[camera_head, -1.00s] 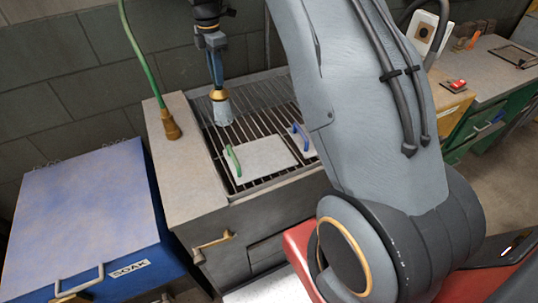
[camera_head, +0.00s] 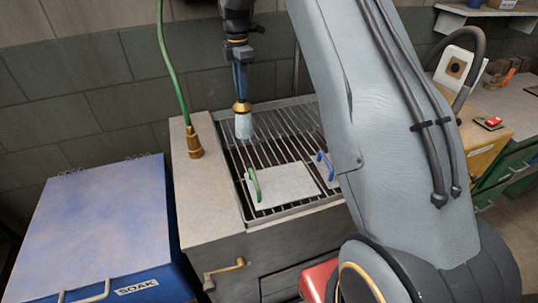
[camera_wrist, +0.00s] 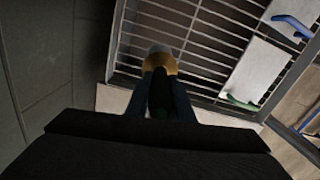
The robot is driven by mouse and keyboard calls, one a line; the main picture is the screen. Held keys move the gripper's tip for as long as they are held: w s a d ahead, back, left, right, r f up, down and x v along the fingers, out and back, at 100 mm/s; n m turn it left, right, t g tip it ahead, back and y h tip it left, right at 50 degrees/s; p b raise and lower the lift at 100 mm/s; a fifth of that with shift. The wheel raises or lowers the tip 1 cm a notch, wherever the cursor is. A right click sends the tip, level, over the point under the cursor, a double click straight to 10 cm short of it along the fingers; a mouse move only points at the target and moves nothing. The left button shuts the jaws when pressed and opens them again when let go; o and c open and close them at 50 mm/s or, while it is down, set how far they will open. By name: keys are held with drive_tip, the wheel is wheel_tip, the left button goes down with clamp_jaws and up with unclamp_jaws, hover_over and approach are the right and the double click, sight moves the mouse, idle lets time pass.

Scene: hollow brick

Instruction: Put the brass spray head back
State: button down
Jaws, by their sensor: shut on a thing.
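My gripper (camera_head: 241,97) points down over the back left part of the wire rack, its dark blue fingers shut on the spray head (camera_head: 243,127). The spray head has a brass collar and a pale, flared lower end. It hangs roughly upright; whether it touches the rack (camera_head: 275,144) is unclear. In the wrist view the spray head (camera_wrist: 160,62) shows beyond the fingers, partly hidden by them, with rack bars behind it. A green hose (camera_head: 171,70) runs down to a brass fitting (camera_head: 195,143) on the stone ledge, left of my gripper and apart from it.
On the rack lie a pale plate with a green handle (camera_head: 285,185) and one with a blue handle (camera_head: 326,167), partly hidden by my arm. A blue SOAK bin (camera_head: 90,220) stands left. A wall is close behind. The ledge (camera_head: 207,200) is mostly bare.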

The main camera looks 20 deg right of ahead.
sight(243, 111)
wheel_tip(243, 111, down, 9)
drive_tip(key=p, duration=0.4)
drive_tip(key=shift+f, duration=0.4)
drive_tip(key=shift+f, duration=0.15)
drive_tip(key=c, duration=1.6)
unclamp_jaws()
drive_tip(key=shift+o, duration=0.2)
